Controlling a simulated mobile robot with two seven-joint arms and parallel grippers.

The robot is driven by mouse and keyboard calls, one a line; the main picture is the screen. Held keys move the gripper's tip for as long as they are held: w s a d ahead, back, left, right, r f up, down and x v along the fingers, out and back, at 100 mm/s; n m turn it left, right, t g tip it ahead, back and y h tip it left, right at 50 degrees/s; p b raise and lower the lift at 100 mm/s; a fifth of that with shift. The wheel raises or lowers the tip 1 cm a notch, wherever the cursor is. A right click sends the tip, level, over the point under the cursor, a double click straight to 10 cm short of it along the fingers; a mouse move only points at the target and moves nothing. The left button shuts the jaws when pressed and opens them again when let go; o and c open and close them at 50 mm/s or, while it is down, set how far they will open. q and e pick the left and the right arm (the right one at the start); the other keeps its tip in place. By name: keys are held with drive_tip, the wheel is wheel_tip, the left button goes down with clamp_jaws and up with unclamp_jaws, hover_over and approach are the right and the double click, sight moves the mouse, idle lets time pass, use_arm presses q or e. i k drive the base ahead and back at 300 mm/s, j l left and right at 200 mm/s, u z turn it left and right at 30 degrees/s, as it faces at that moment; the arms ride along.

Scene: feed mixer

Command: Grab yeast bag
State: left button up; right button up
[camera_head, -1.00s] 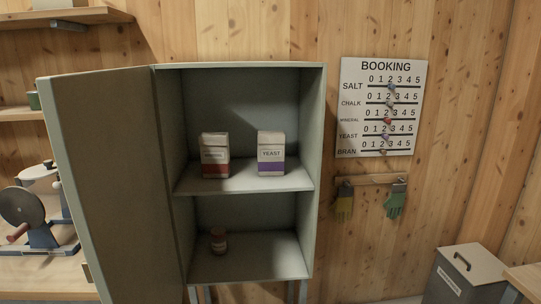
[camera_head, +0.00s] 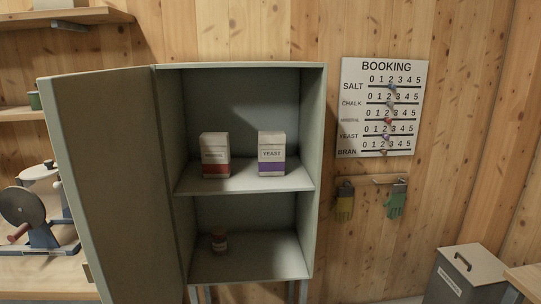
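The yeast bag (camera_head: 271,154), white with a purple band and the word YEAST, stands upright on the upper shelf (camera_head: 243,181) of the open grey-green cabinet (camera_head: 312,130). It is right of a white bag with a red band (camera_head: 215,156), with a clear gap between them. Neither of my grippers is in view.
The cabinet door (camera_head: 115,185) stands open to the left. A booking board (camera_head: 382,107) and gloves (camera_head: 396,200) hang on the wall at right. A grey lidded bin (camera_head: 466,275) stands lower right. A scale-like machine (camera_head: 30,215) is at left.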

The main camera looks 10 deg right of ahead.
sight(272, 144)
drive_tip(key=i+l+z, duration=0.1)
drive_tip(key=i+l, duration=0.65)
